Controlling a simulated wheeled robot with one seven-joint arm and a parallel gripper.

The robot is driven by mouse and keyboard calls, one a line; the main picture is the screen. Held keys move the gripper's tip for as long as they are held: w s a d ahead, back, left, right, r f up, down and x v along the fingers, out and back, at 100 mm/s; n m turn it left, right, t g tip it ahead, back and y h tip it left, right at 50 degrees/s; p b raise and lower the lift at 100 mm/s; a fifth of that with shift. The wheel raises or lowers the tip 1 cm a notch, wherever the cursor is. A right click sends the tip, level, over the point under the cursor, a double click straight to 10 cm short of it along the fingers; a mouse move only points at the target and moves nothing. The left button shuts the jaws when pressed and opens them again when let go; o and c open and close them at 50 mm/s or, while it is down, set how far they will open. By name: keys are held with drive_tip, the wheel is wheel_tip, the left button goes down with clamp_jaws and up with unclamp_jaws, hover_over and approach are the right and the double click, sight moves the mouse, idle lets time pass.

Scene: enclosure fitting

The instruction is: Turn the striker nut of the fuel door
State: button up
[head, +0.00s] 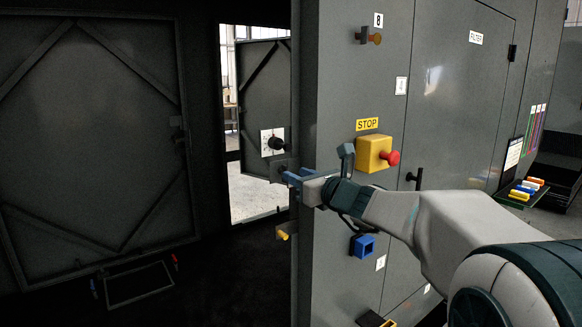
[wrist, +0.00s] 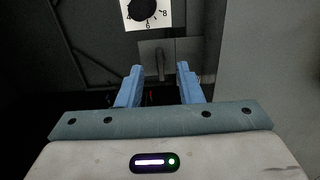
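My gripper (head: 290,178) reaches in from the right past the cabinet edge, in front of a narrow dark door (head: 262,85) that stands in the opening. In the wrist view my gripper's two blue fingers (wrist: 160,68) are apart, with nothing held between them. A grey plate (wrist: 182,50) with a small dark upright part (wrist: 161,66) lies beyond the fingertips; this may be the striker nut, but its shape is unclear. Above it is a white dial plate with a black knob (wrist: 146,9), which also shows on the door in the head view (head: 276,143). No fuel label is readable.
A yellow stop box with a red button (head: 375,154) sticks out of the cabinet front close above my arm. A blue square socket (head: 363,246) is below it. A large dark panel (head: 95,130) stands at left.

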drive_tip(key=shift+p+x, duration=0.45)
drive_tip(key=shift+x, duration=1.45)
drive_tip(key=shift+s, duration=0.1)
drive_tip(key=shift+c, duration=0.3)
clamp_jaws()
drive_tip(key=shift+f+b, duration=0.15)
drive_tip(key=shift+b, duration=0.4)
